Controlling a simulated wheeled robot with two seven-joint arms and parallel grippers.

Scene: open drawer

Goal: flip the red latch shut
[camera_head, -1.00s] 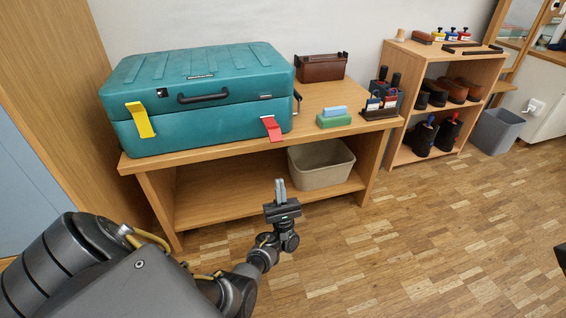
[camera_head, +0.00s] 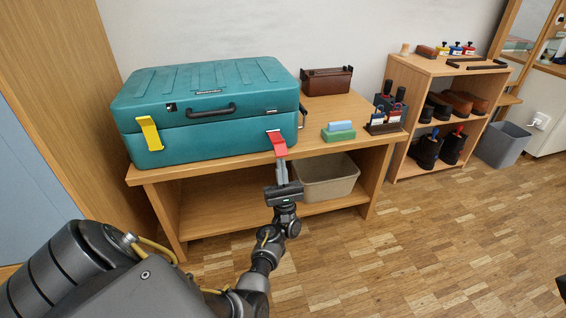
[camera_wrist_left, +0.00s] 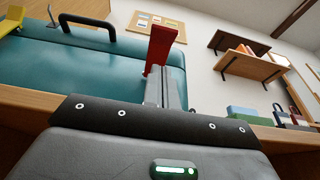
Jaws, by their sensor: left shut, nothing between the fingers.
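The red latch (camera_head: 277,143) hangs on the front of a teal case (camera_head: 200,148), near its right end, and sticks outward from the case. The left wrist view also shows the red latch (camera_wrist_left: 160,47) just beyond the fingertips. My left gripper (camera_head: 282,165) is shut and empty, with its fingertips right below the latch. I cannot tell whether they touch it. A yellow latch (camera_head: 151,134) lies on the left part of the case front. The case lid is down. My right gripper is not in view.
The case stands on a wooden bench (camera_head: 160,174) with a lower shelf and a beige bin (camera_head: 328,178). A shoe rack (camera_head: 420,68) stands further right. The floor in front is clear.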

